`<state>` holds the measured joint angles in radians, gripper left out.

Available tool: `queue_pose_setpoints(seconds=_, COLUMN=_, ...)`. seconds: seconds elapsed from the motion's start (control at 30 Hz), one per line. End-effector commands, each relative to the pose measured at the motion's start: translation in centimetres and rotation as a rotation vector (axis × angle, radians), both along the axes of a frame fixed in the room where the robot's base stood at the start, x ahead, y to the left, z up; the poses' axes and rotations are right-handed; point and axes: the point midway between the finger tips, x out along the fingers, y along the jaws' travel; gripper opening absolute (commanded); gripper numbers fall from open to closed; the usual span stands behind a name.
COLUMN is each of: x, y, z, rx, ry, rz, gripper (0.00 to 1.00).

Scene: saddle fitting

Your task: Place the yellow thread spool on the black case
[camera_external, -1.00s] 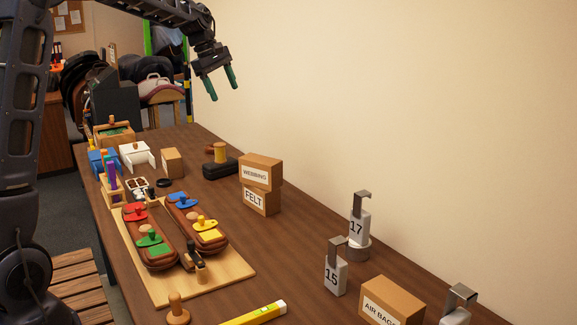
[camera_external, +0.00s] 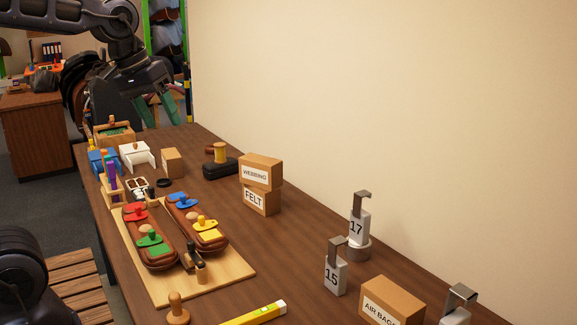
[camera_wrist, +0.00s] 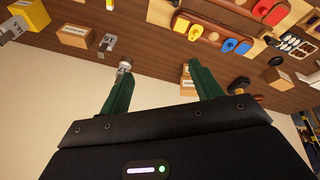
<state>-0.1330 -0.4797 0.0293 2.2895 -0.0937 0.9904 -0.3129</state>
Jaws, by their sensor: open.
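A dark case shape also shows in the wrist view (camera_wrist: 239,85), just right of a finger; I cannot make out the spool clearly there. My gripper (camera_external: 160,111) is open, with green fingers pointing down and nothing between them. It is beyond the far end of the table, left of the spool and apart from it. It also shows in the wrist view (camera_wrist: 159,75).
The WEBBING box (camera_external: 261,172) sits on the FELT box (camera_external: 262,201), right of the case. A wooden board (camera_external: 236,275) holds brown saddle forms.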

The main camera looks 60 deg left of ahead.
Motion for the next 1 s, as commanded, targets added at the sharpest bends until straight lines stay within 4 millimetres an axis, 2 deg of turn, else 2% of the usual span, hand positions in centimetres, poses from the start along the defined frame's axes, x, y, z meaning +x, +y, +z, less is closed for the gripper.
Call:
queue_pose_setpoints(seconds=0.03, x=-1.7, y=-0.9, z=-0.5, rx=0.026, ry=-0.009, rz=-0.058, gripper=0.64)
queue_pose_setpoints(seconds=0.2, x=-6.5, y=-2.9, z=-2.8, rx=0.119, ry=-0.033, rz=-0.259, gripper=0.64)
queue_pose_setpoints(seconds=0.4, x=-10.2, y=-4.0, z=-5.1, rx=0.198, ry=-0.051, rz=-0.418, gripper=0.64)
queue_pose_setpoints(seconds=0.57, x=-11.3, y=-4.3, z=-5.9, rx=0.221, ry=-0.056, rz=-0.467, gripper=0.64)
queue_pose_setpoints(seconds=1.0, x=-11.3, y=-4.3, z=-5.9, rx=0.223, ry=-0.055, rz=-0.469, gripper=0.64)
